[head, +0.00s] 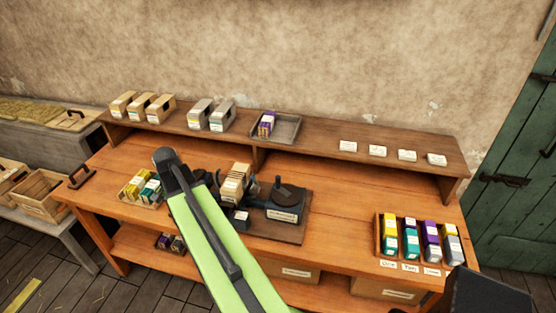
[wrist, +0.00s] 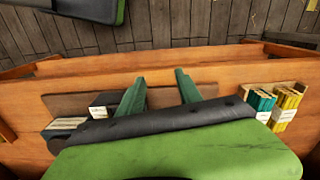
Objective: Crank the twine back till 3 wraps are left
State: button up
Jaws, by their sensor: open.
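The fingers are over the bench, beside a dark labelled block (wrist: 104,105). In the head view my arm hides part of the board, and the fingers cannot be made out.
A tray of yellow and teal bundles (head: 133,199) sits left of my arm. Labelled boxes (head: 160,108) and a metal tray (head: 286,130) stand on the back shelf (head: 320,148). A rack of coloured bundles (head: 380,262) is at right. Bench between press and rack is clear.

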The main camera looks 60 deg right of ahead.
jog(key=s+d+r+m+p, duration=0.3)
jog(key=d+r+m, duration=0.15)
jog(key=d, duration=0.45)
jog(key=s+d+r+m+p, duration=0.35)
jog(key=d+r, duration=0.25)
jog(key=d, duration=0.4)
notch_tip(320, 180, up, 5)
jog(key=m+p, duration=0.5)
jog(key=m, duration=0.4)
send_over(277, 179)
jog(key=d, duration=0.1)
jog(key=f+b, duration=1.7)
jog(key=shift+w+f, duration=0.2)
jog(key=shift+w, duration=0.05)
jog(key=shift+r, duration=0.1)
grip_shut()
jog(key=shift+d, duration=0.35)
jog(key=shift+a, duration=0.35)
